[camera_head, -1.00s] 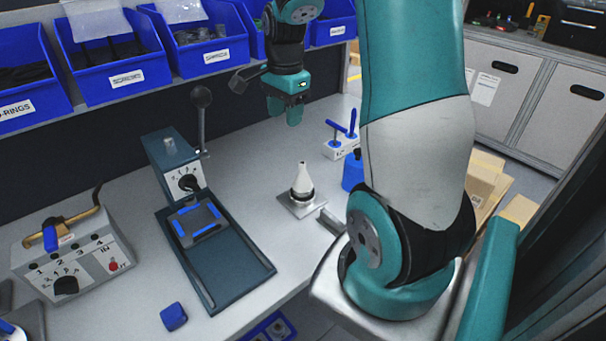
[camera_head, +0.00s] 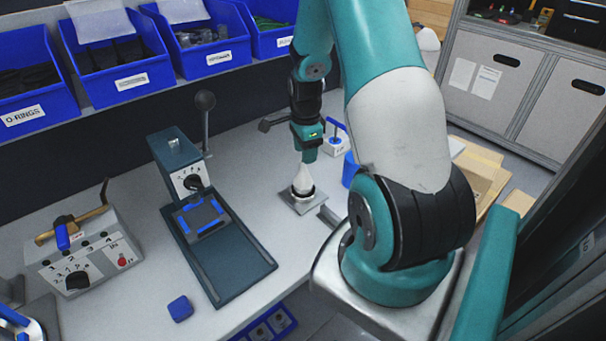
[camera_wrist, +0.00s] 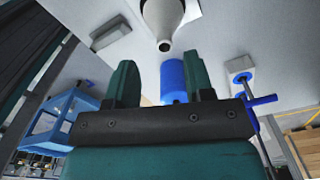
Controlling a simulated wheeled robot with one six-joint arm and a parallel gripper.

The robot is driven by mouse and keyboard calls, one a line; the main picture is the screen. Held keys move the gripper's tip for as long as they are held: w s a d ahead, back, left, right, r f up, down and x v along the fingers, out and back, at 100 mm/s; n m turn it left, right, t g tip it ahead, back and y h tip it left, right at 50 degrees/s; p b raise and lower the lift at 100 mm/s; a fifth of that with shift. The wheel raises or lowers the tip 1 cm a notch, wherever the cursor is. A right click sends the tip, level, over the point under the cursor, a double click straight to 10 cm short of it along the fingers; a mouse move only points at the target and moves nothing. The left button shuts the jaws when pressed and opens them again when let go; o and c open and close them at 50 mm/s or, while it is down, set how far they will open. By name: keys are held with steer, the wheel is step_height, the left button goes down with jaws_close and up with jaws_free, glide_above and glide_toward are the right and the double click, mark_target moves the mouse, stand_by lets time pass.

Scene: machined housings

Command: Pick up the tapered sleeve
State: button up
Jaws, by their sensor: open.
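The tapered sleeve (camera_head: 303,181) is a white cone, narrow end up, standing upright on a small square metal plate (camera_head: 290,199) on the bench. A dark ring surrounds its lower part. My gripper (camera_head: 309,156) is right above its tip in the head view, hiding part of the top. In the wrist view the two green fingers of my gripper (camera_wrist: 162,82) are apart with nothing held between them. The sleeve (camera_wrist: 164,20) shows there beyond the fingertips, its open narrow end facing me and its wide end cut off by the frame's top.
A blue cylinder (camera_wrist: 173,80) stands near the sleeve. A white block with a blue handle (camera_head: 335,147) is behind it. A lever press (camera_head: 178,165) with a dark tray stands left. Labelled blue bins (camera_head: 125,85) line the shelf.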

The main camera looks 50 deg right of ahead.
mark_target(303, 172)
steer(key=shift+w+f+p, duration=0.2)
steer(key=shift+f+p, duration=0.35)
steer(key=shift+f, duration=0.7)
steer(key=shift+w+f+p, duration=0.15)
steer(key=shift+f+p, duration=0.35)
steer(key=shift+f, duration=0.7)
steer(key=shift+c, duration=0.2)
jaws_close()
